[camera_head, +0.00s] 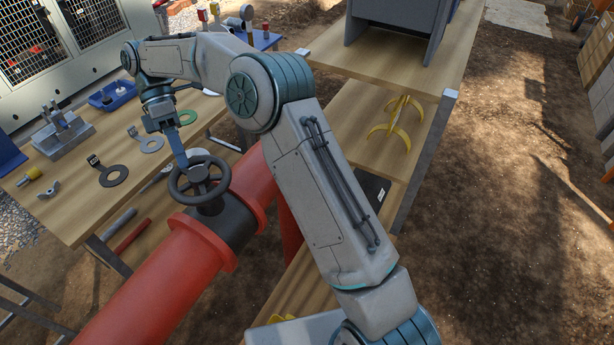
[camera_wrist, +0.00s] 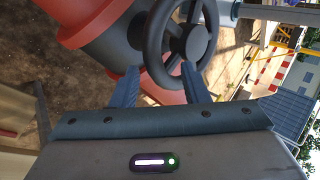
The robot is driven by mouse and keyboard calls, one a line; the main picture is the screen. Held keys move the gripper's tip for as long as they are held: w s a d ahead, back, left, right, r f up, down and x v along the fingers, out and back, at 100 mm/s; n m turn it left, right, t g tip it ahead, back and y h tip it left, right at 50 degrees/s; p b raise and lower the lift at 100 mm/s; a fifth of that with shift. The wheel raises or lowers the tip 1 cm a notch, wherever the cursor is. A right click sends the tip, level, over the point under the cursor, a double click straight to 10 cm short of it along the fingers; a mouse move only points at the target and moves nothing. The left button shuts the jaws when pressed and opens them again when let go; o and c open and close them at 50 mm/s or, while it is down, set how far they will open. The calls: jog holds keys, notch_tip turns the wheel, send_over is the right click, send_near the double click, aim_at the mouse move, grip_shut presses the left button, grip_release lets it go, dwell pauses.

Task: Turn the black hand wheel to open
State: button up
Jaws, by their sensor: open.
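The black hand wheel (camera_head: 199,180) sits on a dark valve body (camera_head: 238,222) set in a thick red pipe (camera_head: 165,285). It has a round rim, spokes and a centre hub. My gripper (camera_head: 182,160) reaches down to the far side of the wheel's rim. In the wrist view, the wheel (camera_wrist: 150,45) stands just beyond my fingertips. My gripper (camera_wrist: 160,72) is open, with one blue finger on each side of the near rim section. I cannot tell whether either finger touches the rim.
A wooden table (camera_head: 75,215) behind the pipe holds ring-shaped gaskets (camera_head: 113,173), a metal fixture (camera_head: 62,130) and a blue tray (camera_head: 112,95). A wooden shelf (camera_head: 360,110) with yellow curved parts (camera_head: 397,125) stands right of my arm. Bare ground (camera_head: 490,230) is clear at the right.

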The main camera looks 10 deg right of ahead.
jog(key=d+m+y+b, duration=0.2)
jog(key=m, duration=0.1)
jog(key=d+m+t+y+b, duration=0.1)
jog(key=d+m+y+b, duration=0.1)
jog(key=m, duration=0.2)
jog(key=d+m+y+b, duration=0.2)
jog(key=m+y, duration=0.1)
jog(key=shift+w+d+f+m, duration=0.15)
jog(key=shift+w+f+m, duration=0.05)
jog(key=shift+f+m, duration=0.1)
jog(key=d+m+t+y+b, duration=0.1)
jog(key=m, duration=0.1)
jog(key=s+d+m+t+y+b, duration=0.1)
jog(key=m+b, duration=0.1)
jog(key=shift+s+r+t, duration=0.15)
jog(key=shift+s+t, duration=0.05)
jog(key=shift+t, duration=0.1)
jog(key=v, duration=1.4)
jog(key=s+d+f+m+t+h+p, duration=0.1)
jog(key=s+d+f+m+t+h, duration=0.2)
jog(key=s, duration=0.6)
jog(key=s+d+f+m+t+h+p, duration=0.1)
jog(key=s+d+f+m+t+h, duration=0.2)
jog(key=s+d+f, duration=0.4)
jog(key=shift+s+d+t, duration=0.4)
jog(key=shift+s+d, duration=0.1)
jog(key=shift+s, duration=1.05)
jog(key=shift+f, duration=0.1)
